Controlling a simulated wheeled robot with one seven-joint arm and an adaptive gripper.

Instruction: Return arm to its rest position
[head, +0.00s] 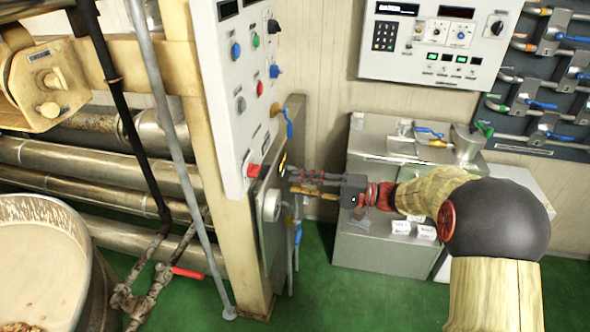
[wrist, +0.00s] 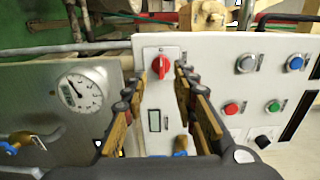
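My arm (head: 425,190) reaches left across the head view from the lower right, bent at a dark round joint. My gripper (head: 290,180) is at its end, close to the edge of the white control panel (head: 240,100). In the wrist view my gripper (wrist: 166,85) is open and empty, with a clear gap between its two fingers. A red rotary knob (wrist: 166,68) on the panel shows between and beyond the fingertips; it also shows in the head view (head: 253,171). I cannot tell whether the fingers touch anything.
A round gauge (wrist: 80,92) and a blue-handled valve (wrist: 18,142) are left of the gripper. A kettle of pale nougat (head: 45,265) stands lower left, beside pipes. Grey cabinets (head: 385,255) and a wall panel (head: 430,45) are behind the arm. Green floor (head: 370,300) is clear in front.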

